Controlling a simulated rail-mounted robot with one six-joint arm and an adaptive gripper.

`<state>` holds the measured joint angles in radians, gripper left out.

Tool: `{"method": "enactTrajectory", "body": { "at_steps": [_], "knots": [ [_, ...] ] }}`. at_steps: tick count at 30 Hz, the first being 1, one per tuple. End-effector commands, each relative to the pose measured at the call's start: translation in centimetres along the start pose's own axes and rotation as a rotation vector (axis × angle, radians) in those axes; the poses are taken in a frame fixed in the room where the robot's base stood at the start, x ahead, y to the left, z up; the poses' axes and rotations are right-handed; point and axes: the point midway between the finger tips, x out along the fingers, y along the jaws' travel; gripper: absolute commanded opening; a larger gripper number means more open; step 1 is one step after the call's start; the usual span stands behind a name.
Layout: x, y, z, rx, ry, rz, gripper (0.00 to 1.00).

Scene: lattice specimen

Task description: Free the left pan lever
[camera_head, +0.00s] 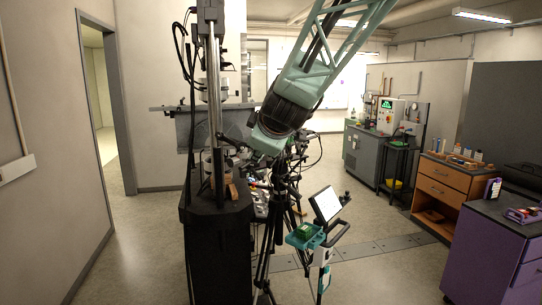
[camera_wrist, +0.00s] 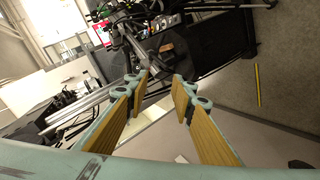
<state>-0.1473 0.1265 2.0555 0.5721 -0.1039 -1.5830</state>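My gripper (camera_wrist: 161,88) is open in the wrist view. Its two fingers have yellow-brown pads, and the gap between them looks empty. The fingertips point toward a dark test stand with slanting metal columns (camera_wrist: 88,103) and a black base (camera_wrist: 230,38). In the head view the stand's black pedestal (camera_head: 219,255) is at centre-left, with a black tripod (camera_head: 270,245) just right of it. I cannot pick out the left pan lever for certain among the dark parts and cables in either view. My arm hides part of the area above the tripod, and my gripper cannot be made out there.
A tilted screen (camera_head: 326,204) and a teal tray (camera_head: 304,238) stand right of the tripod. An orange drawer cabinet (camera_head: 436,188) and a purple cabinet (camera_head: 495,255) are farther right. Cables crowd the stand. Open floor lies left of the pedestal and between tripod and cabinets.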

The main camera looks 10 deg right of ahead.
Motion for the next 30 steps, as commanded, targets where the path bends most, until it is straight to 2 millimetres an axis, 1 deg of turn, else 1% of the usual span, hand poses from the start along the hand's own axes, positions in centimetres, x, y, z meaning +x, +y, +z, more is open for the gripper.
{"method": "enactTrajectory", "body": {
  "at_steps": [1, 3, 10, 15, 23, 30],
  "knots": [
    [1.1, 0.5, -0.2, -0.023, -0.003, 0.013, 0.23],
    [2.5, 1.1, -0.4, -0.06, -0.01, 0.035, 0.23],
    [6.9, 3.2, -0.9, -0.181, -0.041, 0.108, 0.23],
    [10.0, 4.3, -0.8, -0.271, -0.078, 0.157, 0.23],
    [14.5, 5.5, -0.4, -0.413, -0.153, 0.221, 0.23],
    [18.4, 6.1, 0.6, -0.545, -0.244, 0.267, 0.23]
  ]
}}
